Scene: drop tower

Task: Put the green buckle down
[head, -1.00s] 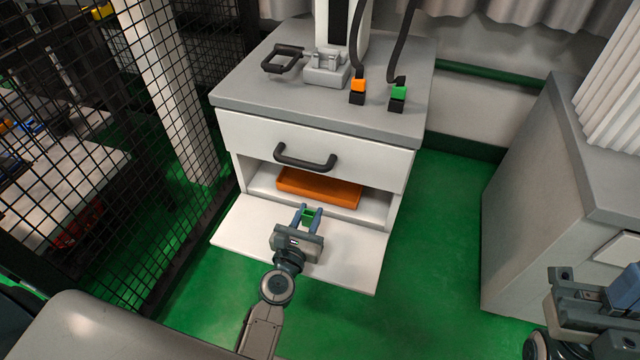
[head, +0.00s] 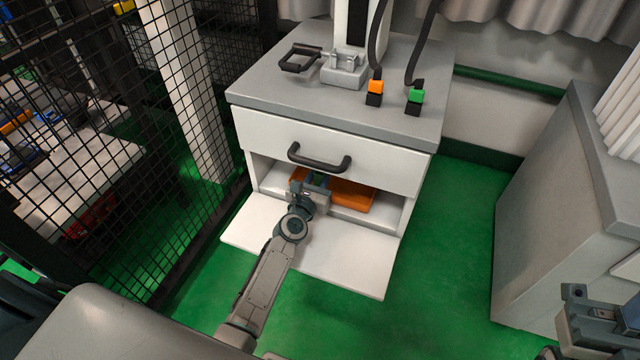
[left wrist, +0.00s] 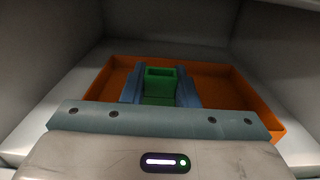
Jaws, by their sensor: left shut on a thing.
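The green buckle (left wrist: 161,84) is between the blue fingers of my left gripper (left wrist: 161,92), which is shut on it. In the left wrist view the buckle shows in front of and over an orange tray (left wrist: 222,78). In the head view my left gripper (head: 316,183) reaches into the open lower compartment of the white cabinet, at the orange tray (head: 356,195). I cannot tell whether the buckle touches the tray floor. My right gripper (head: 615,300) is at the lower right, partly cut off by the frame edge, and its jaws are unclear.
The cabinet's lower flap (head: 355,262) is folded down in front of the compartment. A closed drawer with a black handle (head: 320,160) is above it. Orange (head: 375,88) and green (head: 416,97) connectors stand on the top. Mesh fencing (head: 60,130) is left; a grey cabinet (head: 565,210) is right.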

